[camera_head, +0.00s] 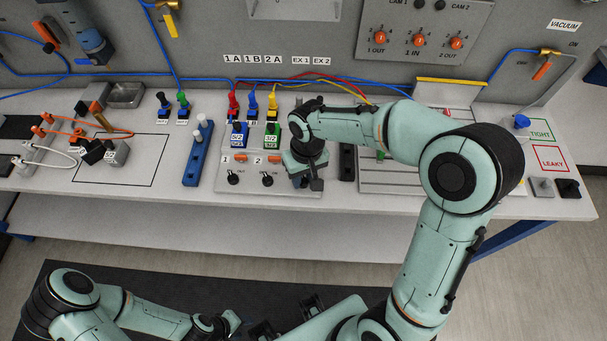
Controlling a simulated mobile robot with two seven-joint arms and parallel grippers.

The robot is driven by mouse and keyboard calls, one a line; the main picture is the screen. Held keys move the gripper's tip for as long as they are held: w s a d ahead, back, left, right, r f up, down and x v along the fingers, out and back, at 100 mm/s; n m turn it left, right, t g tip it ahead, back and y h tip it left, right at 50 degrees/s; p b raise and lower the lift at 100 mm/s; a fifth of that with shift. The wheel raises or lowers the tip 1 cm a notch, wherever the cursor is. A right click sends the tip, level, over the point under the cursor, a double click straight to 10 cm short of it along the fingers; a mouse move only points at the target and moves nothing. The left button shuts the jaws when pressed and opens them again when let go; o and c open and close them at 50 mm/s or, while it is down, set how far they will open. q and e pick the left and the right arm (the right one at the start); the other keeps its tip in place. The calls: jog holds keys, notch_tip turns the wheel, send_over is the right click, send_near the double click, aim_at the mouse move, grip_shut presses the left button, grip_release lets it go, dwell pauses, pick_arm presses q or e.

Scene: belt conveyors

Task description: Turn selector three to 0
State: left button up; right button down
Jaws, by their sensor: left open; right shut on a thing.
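The selector panel (225,187) lies on the bench with two black selectors in view, the first (233,179) under label 1 and the second (267,181) under label 2. Selector three is hidden at the right end of this row, behind my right gripper (310,184). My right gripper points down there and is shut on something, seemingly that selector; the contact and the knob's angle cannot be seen. My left gripper (232,320) is open and low in front of the bench, away from the panel.
Blue 5/2 (238,141) and green 3/2 (272,141) blocks stand just behind the selectors. A blue bar (193,165) lies left of the panel, and a dark block (347,163) stands right of my gripper. Hoses (335,84) run behind. The bench's front strip is clear.

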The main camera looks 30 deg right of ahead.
aim_at(306, 179)
pick_arm(q)
jog(key=shift+w+r, duration=0.15)
jog(key=shift+r, duration=0.05)
pick_arm(e)
jog(key=shift+w+r+n, duration=0.1)
jog(key=shift+n, duration=1.4)
jog(key=c, duration=0.8)
grip_release()
jog(key=shift+c, duration=0.2)
pick_arm(q)
jog(key=shift+w+r+p, duration=0.7)
jog(key=shift+r+p, duration=0.25)
jog(key=shift+r, duration=0.05)
pick_arm(e)
notch_tip(306, 179, up, 13)
jog(key=shift+d+r, duration=0.15)
jog(key=shift+d, duration=0.25)
